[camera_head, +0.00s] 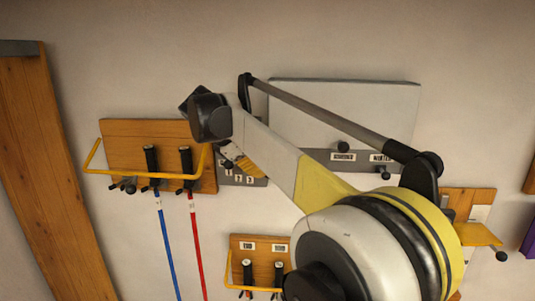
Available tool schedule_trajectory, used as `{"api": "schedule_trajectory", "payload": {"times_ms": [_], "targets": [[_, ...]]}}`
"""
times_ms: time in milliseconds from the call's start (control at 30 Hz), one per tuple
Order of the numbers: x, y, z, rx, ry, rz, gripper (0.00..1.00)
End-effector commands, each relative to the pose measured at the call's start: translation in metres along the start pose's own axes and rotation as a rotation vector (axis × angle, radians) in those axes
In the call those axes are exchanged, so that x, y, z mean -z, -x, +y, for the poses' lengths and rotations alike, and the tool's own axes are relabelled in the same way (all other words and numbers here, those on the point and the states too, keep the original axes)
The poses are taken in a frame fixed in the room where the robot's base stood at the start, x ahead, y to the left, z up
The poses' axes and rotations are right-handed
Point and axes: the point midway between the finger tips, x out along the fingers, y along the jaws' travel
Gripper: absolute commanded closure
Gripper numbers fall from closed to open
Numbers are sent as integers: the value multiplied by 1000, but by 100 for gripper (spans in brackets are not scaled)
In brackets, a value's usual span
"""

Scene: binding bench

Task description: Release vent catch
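No part in the camera_head view can be picked out for sure as the vent catch. A pale grey wall panel (345,105) has a darker lower strip with two small labels and two black knobs, one upper (343,147) and one lower right (384,174). My arm crosses in front of this panel and hides part of it. My arm's dark far end is left of the panel, in front of a wooden board's upper right corner. The fingers of my gripper cannot be made out, and no held thing shows.
The left wooden board (122,137) bears two black handles, a yellow rail (90,158) and blue and red lines. A small numbered plate (243,180) is beside it. A lower labelled board (238,241) and a right board with a yellow flap (478,234) are partly hidden.

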Motion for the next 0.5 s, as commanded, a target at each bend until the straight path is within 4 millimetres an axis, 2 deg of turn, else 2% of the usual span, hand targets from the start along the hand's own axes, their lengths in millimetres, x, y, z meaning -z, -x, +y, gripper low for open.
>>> {"api": "schedule_trajectory", "payload": {"times_ms": [267,500], "targets": [[5,-11,-6,0,85,-160,100],[4,-18,-9,1,88,-167,100]]}}
